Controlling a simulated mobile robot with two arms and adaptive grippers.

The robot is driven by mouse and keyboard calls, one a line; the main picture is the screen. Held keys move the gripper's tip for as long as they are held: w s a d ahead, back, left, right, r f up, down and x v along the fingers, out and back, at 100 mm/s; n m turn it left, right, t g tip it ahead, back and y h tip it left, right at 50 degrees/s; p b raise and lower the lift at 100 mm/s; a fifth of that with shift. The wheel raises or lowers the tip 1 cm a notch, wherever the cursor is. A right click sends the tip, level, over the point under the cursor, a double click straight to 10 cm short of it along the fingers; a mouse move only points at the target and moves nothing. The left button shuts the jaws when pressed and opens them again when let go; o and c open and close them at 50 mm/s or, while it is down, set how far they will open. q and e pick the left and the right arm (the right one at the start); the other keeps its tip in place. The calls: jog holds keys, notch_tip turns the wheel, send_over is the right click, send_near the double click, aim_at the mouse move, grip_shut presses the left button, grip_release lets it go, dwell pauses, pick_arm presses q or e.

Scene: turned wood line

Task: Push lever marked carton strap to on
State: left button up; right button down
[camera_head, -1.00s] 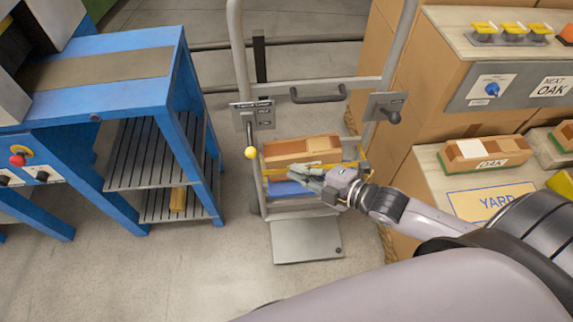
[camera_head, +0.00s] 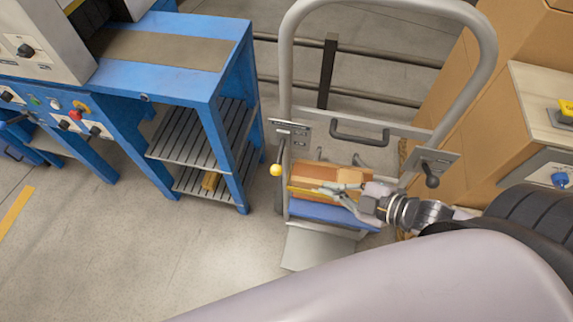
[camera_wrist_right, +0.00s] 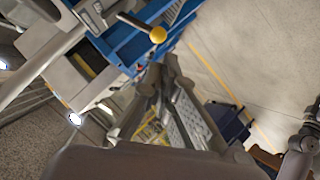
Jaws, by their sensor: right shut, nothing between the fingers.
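A lever with a yellow ball knob (camera_head: 275,170) hangs downward from a small grey plate (camera_head: 290,133) on the left upright of the trolley frame. The plate's lettering is too small to read. A second lever with a black knob (camera_head: 432,181) sits on a plate on the right upright. My right gripper (camera_head: 324,190) is shut and empty, to the right of and a little below the yellow knob, apart from it, above the wood on the trolley. In the right wrist view the yellow knob (camera_wrist_right: 158,35) shows beyond the fingertips (camera_wrist_right: 163,76). My left gripper is out of view.
The trolley carries wooden blocks (camera_head: 345,177) and a blue item (camera_head: 325,213). A blue bench (camera_head: 228,100) with slatted shelves stands to the left. Cardboard boxes (camera_head: 480,95) stand to the right. The floor in front of the bench is clear.

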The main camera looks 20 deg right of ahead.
aim_at(280, 174)
jog(key=x, duration=1.3)
jog(key=shift+s+a, duration=0.1)
jog(key=shift+a, duration=0.1)
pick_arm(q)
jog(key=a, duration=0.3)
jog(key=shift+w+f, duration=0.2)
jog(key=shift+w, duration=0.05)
pick_arm(e)
jog(key=shift+w+a+f, duration=0.15)
jog(key=shift+w+a, duration=0.1)
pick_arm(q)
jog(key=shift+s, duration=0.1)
pick_arm(e)
notch_tip(280, 174, down, 2)
jog(key=shift+w+d+f, duration=0.1)
jog(key=shift+w+d, duration=0.1)
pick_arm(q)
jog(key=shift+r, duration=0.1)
